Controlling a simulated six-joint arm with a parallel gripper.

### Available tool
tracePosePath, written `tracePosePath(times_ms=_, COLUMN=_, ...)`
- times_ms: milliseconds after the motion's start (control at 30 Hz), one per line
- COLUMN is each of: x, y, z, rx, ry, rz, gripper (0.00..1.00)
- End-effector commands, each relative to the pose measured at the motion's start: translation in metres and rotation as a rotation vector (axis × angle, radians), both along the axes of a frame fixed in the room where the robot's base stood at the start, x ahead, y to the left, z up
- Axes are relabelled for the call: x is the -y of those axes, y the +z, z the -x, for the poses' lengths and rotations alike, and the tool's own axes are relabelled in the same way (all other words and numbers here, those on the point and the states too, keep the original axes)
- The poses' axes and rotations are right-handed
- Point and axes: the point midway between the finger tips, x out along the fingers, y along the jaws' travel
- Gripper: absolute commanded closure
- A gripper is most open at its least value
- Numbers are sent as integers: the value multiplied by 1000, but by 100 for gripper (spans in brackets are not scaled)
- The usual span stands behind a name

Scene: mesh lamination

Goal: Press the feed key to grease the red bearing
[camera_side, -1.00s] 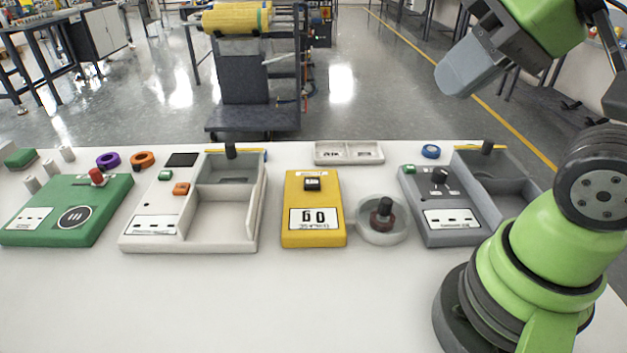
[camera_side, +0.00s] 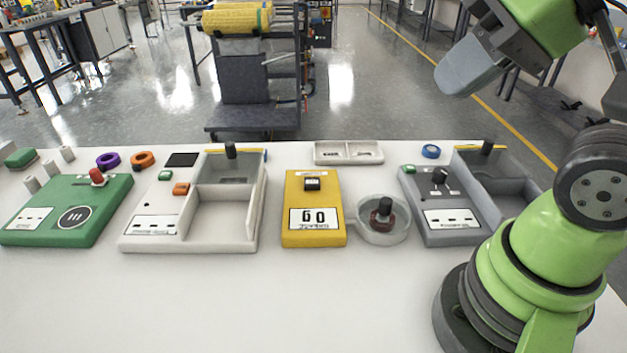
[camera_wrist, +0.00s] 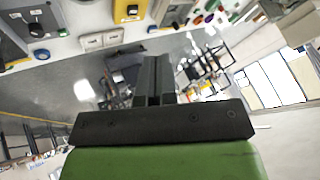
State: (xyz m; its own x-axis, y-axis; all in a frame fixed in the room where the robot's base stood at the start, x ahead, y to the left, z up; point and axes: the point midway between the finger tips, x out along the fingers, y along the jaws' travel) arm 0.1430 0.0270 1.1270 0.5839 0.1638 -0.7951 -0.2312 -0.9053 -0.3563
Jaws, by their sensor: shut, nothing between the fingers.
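A yellow unit (camera_side: 313,228) stands mid-table with a black key (camera_side: 312,184) on top and a white label with large characters. I cannot read which key is the feed key. My gripper (camera_side: 447,88) hangs high at the upper right, well away from the yellow unit and dish. In the wrist view my gripper (camera_wrist: 154,62) is shut and empty; the yellow unit (camera_wrist: 131,9) shows at the top edge.
Left are a green unit (camera_side: 82,190) with a red knob and a white unit (camera_side: 150,205) with bins. Right is a grey unit (camera_side: 420,207) with a black knob and bins. A two-pocket tray (camera_side: 348,162) and blue ring (camera_side: 431,151) lie behind. The table front is clear.

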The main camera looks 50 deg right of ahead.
Motion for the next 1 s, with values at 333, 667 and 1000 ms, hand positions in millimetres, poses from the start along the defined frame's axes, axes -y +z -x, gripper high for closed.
tracePosePath(times_ms=333, x=0, y=0, z=0, rx=0, ry=0, rz=0, gripper=100)
tracePosePath(times_ms=667, x=2, y=0, z=-13, rx=-1, ry=-26, rz=-4, gripper=100)
tracePosePath(times_ms=1000, x=21, y=-18, z=-105, rx=19, ry=-215, rz=-34, gripper=100)
